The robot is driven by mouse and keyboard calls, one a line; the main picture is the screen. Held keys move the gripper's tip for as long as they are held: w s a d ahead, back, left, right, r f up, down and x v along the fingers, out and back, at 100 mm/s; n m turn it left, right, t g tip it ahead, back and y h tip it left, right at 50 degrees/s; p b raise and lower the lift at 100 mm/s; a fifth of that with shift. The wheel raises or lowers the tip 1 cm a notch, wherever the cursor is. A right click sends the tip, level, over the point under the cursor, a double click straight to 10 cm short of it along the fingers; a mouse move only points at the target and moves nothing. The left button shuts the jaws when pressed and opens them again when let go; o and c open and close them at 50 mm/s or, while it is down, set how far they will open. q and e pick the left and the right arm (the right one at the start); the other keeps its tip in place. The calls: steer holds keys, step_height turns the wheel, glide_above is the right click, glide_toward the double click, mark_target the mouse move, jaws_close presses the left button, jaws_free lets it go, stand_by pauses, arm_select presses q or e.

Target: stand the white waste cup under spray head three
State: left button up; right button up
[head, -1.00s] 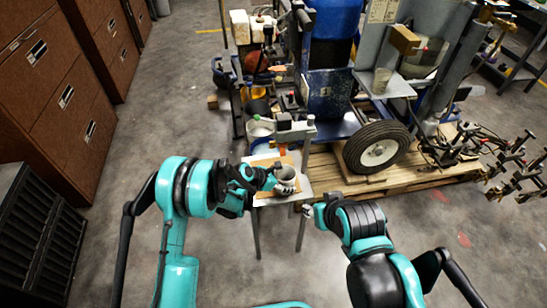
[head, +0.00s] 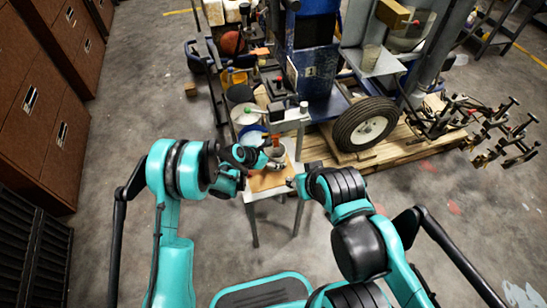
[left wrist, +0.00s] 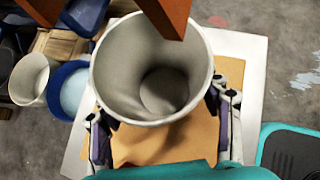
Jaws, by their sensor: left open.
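The white waste cup (head: 275,154) stands upright on the tan board (head: 262,181) of the small table, close under an orange spray head (head: 276,141). In the left wrist view I look down into the empty cup (left wrist: 128,88); the orange-brown spray head (left wrist: 172,14) crosses over its far rim. I cannot read a number on the head. My left gripper (head: 276,165) is open, with one finger on each side of the cup; contact is unclear. My right gripper (head: 291,181) is near the table's right front edge; its fingers are too small to judge.
A white bucket (head: 245,116) and a blue-rimmed container (head: 252,136) stand behind the table; they also show at the left of the wrist view. The striper's black wheel (head: 366,124) and wooden pallet (head: 400,152) lie to the right. The front floor is clear.

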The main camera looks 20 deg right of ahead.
arm_select(q)
steer(key=o, duration=0.4)
steer(key=shift+a, duration=0.1)
steer(key=shift+r, duration=0.1)
steer(key=shift+a+r, duration=0.15)
steer(key=shift+r, duration=0.1)
steer(key=p+v, duration=0.4)
steer(key=v, duration=0.7)
steer(key=shift+s+a+r, duration=0.15)
